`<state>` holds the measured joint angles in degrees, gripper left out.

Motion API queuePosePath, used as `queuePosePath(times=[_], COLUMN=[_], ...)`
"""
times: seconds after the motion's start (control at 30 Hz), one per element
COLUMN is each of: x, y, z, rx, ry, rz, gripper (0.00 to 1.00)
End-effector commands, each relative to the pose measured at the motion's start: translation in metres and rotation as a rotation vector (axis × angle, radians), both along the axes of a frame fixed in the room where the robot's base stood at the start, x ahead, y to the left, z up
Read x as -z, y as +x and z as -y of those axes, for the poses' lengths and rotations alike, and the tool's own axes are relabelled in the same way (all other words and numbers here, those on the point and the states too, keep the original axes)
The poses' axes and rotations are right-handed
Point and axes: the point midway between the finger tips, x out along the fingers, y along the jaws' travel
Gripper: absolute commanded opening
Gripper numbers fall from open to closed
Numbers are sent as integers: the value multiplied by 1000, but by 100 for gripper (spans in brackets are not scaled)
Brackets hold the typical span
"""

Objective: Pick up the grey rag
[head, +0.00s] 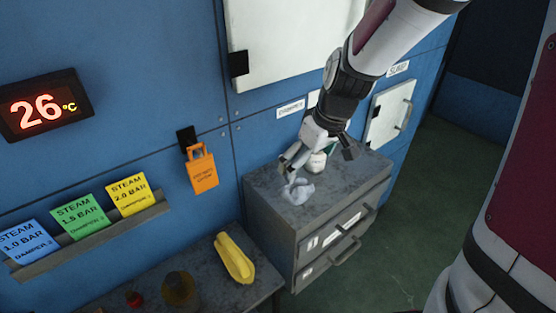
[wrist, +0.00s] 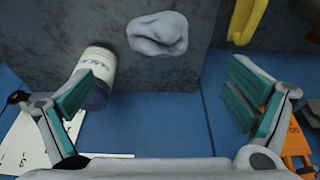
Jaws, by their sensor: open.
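The grey rag (head: 299,191) lies crumpled on top of the grey drawer cabinet (head: 270,197). In the wrist view the rag (wrist: 158,34) is a pale folded lump at the top middle, beyond the fingertips. My gripper (head: 315,168) is just above the cabinet top, over or close to the rag. In the wrist view my gripper (wrist: 165,95) has its two teal-padded fingers spread wide with nothing between them. The rag is apart from both fingers there.
A white labelled container (wrist: 97,70) stands beside the rag, close to the left finger; it also shows behind my gripper in the head view (head: 317,162). A blue wall (head: 130,60) rises behind. A yellow object (head: 234,258) lies on the lower bench. An orange tag (head: 202,170) hangs on the wall.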

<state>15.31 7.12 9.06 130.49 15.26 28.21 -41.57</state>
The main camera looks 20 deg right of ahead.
Motion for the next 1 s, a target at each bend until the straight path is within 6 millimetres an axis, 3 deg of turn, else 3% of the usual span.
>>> queuePosePath(times=[0.2, 0.47, 0.8, 1.0], x=[32, 46, 82, 89], y=[9, 12, 24, 26], z=[-4, -6, -12, -13], rx=[0, 0, 2, 0], ry=[0, 0, 1, -1], rz=[-2, -2, -2, 0], gripper=[98, 98, 98, 98])
